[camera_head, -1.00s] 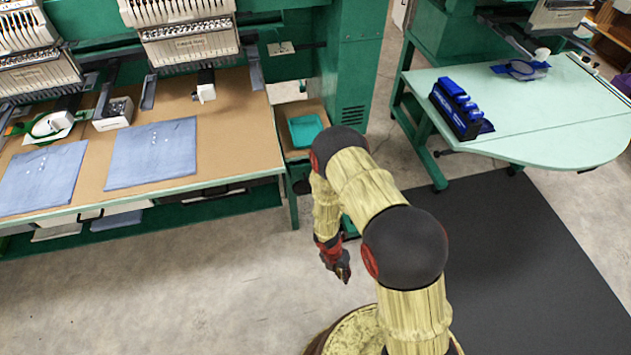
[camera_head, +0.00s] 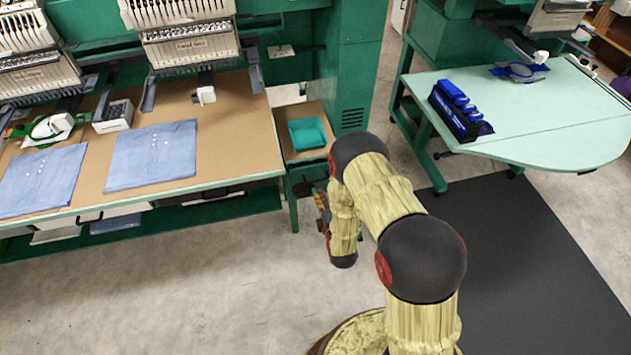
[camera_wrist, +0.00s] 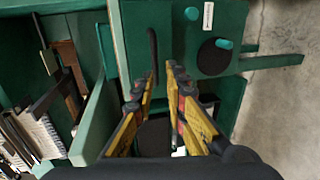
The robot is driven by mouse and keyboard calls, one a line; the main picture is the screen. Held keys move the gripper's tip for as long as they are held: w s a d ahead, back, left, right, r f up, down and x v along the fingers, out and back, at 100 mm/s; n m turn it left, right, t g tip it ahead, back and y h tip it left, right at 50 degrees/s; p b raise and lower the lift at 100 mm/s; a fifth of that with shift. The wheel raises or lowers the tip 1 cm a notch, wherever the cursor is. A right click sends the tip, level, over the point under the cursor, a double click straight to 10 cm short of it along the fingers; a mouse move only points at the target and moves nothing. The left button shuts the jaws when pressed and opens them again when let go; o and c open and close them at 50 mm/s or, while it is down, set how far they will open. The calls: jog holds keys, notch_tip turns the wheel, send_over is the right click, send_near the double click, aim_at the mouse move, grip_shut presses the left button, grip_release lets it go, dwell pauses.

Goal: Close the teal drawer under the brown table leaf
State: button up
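The small brown table leaf (camera_head: 293,151) stands beside the big work table, with a teal tray (camera_head: 307,133) on it. The area below the leaf is dark green and partly hidden by my arm in the head view, so I cannot tell there how far the drawer is out. Contact cannot be told.
The big brown table (camera_head: 235,120) with blue cloths (camera_head: 152,155) is at the left. A green cabinet (camera_head: 352,65) stands behind the leaf. A pale green table (camera_head: 555,115) is at the right. Bare floor is in front, with a black mat (camera_head: 510,260) at the right.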

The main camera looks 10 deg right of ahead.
aim_at(315, 181)
jog(key=shift+r+b+x, duration=0.2)
jog(key=shift+b+x, duration=0.4)
jog(key=shift+x, duration=1.35)
jog(key=shift+r+b+x, duration=0.25)
jog(key=shift+b+x, duration=0.35)
jog(key=shift+x, duration=1.35)
jog(key=shift+w+a, duration=0.1)
grip_shut()
